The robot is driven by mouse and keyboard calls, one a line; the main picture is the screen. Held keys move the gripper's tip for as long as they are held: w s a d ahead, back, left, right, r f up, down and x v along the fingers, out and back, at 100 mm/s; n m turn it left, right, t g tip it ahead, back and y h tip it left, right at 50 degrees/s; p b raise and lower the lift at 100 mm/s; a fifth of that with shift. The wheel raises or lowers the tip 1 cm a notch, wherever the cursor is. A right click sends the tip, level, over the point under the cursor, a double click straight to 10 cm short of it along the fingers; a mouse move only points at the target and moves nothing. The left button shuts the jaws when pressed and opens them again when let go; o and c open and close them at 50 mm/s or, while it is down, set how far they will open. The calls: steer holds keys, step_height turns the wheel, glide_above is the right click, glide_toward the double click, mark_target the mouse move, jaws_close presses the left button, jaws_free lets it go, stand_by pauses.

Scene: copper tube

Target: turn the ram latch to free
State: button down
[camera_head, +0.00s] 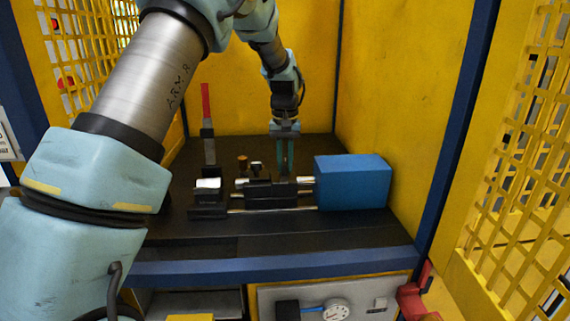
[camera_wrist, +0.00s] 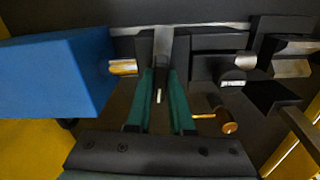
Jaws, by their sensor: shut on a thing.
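My gripper (camera_head: 284,172) points down over the black carriage (camera_head: 262,196) of the bench machine, beside the blue housing (camera_head: 352,182). In the wrist view, the teal fingers of my gripper (camera_wrist: 164,85) stand on both sides of a narrow grey lever, which looks like the ram latch (camera_wrist: 171,45), and are shut on it. The latch's lower part lies between the fingers and is partly hidden. In the head view the fingers cover the latch. I cannot tell its turn angle exactly.
A brass-coloured knob (camera_wrist: 228,127) sticks out close to the right finger. A black block with a bright metal piece (camera_head: 208,184) stands at the left end of the rails. A red-handled lever (camera_head: 206,102) rises behind. Yellow walls enclose the bench.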

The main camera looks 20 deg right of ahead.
mark_target(285, 162)
steer(key=shift+n, duration=0.7)
steer(key=c, duration=0.8)
jaws_free()
step_height(285, 162, up, 11)
steer(key=b, duration=0.3)
